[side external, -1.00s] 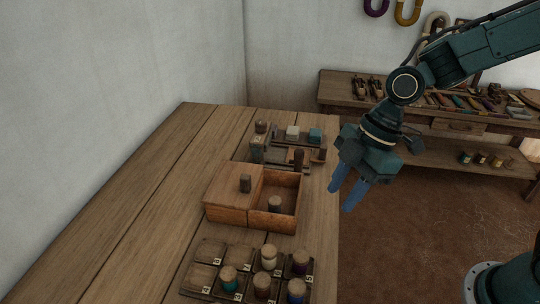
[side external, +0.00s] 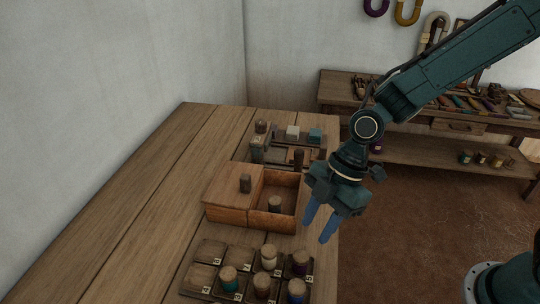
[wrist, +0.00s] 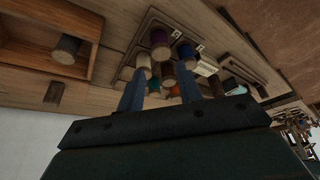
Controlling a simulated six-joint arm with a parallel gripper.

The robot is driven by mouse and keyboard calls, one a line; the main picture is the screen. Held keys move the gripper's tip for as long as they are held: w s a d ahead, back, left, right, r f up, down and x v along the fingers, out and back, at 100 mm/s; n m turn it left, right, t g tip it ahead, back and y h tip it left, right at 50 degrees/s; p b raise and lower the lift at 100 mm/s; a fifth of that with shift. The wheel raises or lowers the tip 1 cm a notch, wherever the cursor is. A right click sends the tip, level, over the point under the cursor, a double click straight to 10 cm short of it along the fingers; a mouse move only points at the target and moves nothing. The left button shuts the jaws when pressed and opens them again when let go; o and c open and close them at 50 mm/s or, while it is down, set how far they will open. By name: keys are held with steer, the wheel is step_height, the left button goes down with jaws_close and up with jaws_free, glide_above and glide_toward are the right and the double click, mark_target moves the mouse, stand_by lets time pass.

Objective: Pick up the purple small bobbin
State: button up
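The purple small bobbin (side external: 301,263) stands upright with a wooden top in the bobbin tray (side external: 212,290), at the tray's back right corner. In the wrist view it shows as a dark purple bobbin (wrist: 160,44) beyond my fingertips. My gripper (side external: 316,233) is open and empty, with its two blue fingers apart. It hangs above the table's right edge, above and behind the tray, clear of the bobbin. In the wrist view the fingers (wrist: 160,90) partly cover the nearer bobbins.
Other bobbins stand close by: a cream one (side external: 268,258), a blue one (side external: 296,290), a brown one (side external: 262,287) and a teal one (side external: 228,279). A wooden box (side external: 232,214) with a bobbin inside stands behind the tray. The left of the table (side external: 130,210) is clear.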

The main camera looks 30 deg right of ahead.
mark_target(304, 254)
steer(key=shift+x, duration=2.5)
steer(key=shift+x, duration=2.6)
steer(key=shift+s, duration=0.1)
steer(key=shift+c, duration=0.4)
steer(key=c, duration=0.5)
